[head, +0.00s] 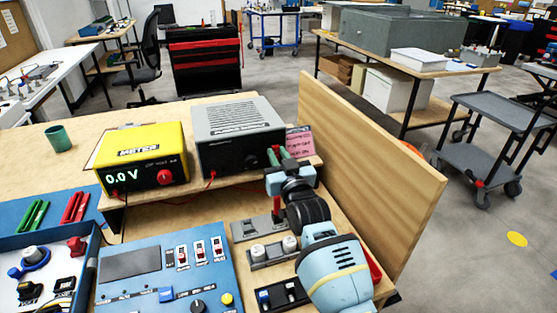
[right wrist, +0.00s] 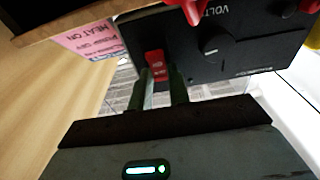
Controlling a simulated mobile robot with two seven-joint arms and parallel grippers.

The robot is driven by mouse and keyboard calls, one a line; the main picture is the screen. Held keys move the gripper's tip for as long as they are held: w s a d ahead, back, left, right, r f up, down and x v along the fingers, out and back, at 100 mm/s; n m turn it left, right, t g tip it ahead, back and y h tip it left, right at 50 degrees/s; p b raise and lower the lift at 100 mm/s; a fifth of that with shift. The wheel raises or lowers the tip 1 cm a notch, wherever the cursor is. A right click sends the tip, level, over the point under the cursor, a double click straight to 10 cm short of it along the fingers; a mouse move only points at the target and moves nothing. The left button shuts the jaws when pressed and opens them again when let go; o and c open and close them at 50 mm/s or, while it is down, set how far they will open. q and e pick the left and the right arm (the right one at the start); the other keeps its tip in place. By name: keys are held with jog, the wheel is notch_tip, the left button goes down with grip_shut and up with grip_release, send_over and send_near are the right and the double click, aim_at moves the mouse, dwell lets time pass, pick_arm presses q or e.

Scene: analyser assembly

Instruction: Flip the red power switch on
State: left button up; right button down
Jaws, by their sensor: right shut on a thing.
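The red power switch (right wrist: 154,64) is on the dark front panel of the grey power supply (head: 238,122), which also fills the upper part of the right wrist view (right wrist: 240,55). My right gripper (head: 276,156) is at the lower right of that front. In the right wrist view its narrow green fingers (right wrist: 163,78) reach the switch and are shut on it. The fingers partly cover the switch, so whether it is on or off cannot be read. My left gripper is not in view.
A yellow meter (head: 142,155) reading 0.0 V stands left of the supply. A pink note (head: 300,141) is just right of my gripper. A wooden side panel (head: 365,165) bounds the bench on the right. A blue control panel (head: 165,270) lies in front.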

jog(key=shift+f+b, duration=0.45)
jog(key=shift+f, duration=0.1)
jog(key=shift+r+t+b, duration=0.1)
jog(key=shift+t+b, duration=0.5)
jog(key=shift+r, duration=0.25)
jog(key=c, duration=1.3)
grip_release()
jog(key=shift+c, duration=0.2)
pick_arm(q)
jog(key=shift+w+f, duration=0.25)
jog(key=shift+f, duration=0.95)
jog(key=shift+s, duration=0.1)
